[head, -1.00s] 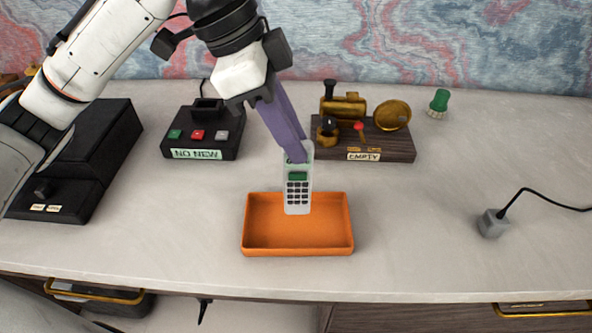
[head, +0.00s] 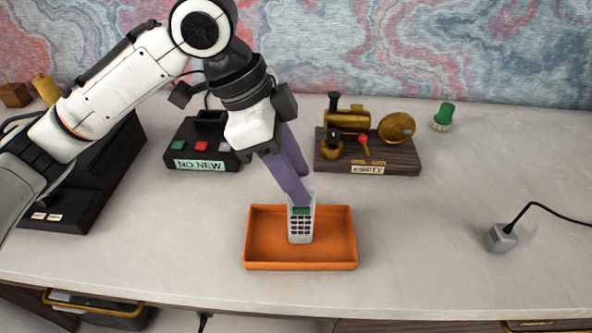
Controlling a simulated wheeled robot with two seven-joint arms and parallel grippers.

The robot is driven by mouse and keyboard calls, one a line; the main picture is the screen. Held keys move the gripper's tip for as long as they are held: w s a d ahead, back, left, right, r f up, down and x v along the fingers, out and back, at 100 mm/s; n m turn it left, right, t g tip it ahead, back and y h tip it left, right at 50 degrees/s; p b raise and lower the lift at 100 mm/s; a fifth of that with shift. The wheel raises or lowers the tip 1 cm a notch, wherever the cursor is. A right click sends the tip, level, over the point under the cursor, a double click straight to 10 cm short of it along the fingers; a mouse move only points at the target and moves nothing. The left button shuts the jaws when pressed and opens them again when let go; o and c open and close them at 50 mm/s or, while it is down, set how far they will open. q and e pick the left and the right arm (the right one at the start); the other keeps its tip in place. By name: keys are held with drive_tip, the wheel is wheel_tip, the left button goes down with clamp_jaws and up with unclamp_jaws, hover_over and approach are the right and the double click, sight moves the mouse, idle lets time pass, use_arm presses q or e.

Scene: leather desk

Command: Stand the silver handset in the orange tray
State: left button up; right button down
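The silver handset (head: 301,228) is upright, with its keypad and green screen facing me. Its lower end is inside the orange tray (head: 258,264), near the tray's middle; I cannot tell whether it touches the tray floor. My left gripper (head: 302,196) comes down from the upper left, and its purple fingers are shut on the handset's upper part, hiding some of its top. My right gripper is not in the head view.
A black box labelled NO NEW (head: 200,164) stands behind the tray to the left. A wooden base with a brass train (head: 368,160) stands behind right. A green-topped brush (head: 443,117) and a grey plug (head: 501,238) are further right. Desk beside the tray is clear.

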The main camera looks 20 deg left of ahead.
use_arm(q)
drive_tip(key=shift+r, duration=0.1)
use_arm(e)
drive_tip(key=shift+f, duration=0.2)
use_arm(q)
drive_tip(key=p+v, duration=0.2)
drive_tip(key=v, duration=1)
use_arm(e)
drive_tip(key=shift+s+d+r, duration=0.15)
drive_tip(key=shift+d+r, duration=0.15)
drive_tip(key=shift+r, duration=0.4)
use_arm(q)
drive_tip(key=shift+d, duration=0.1)
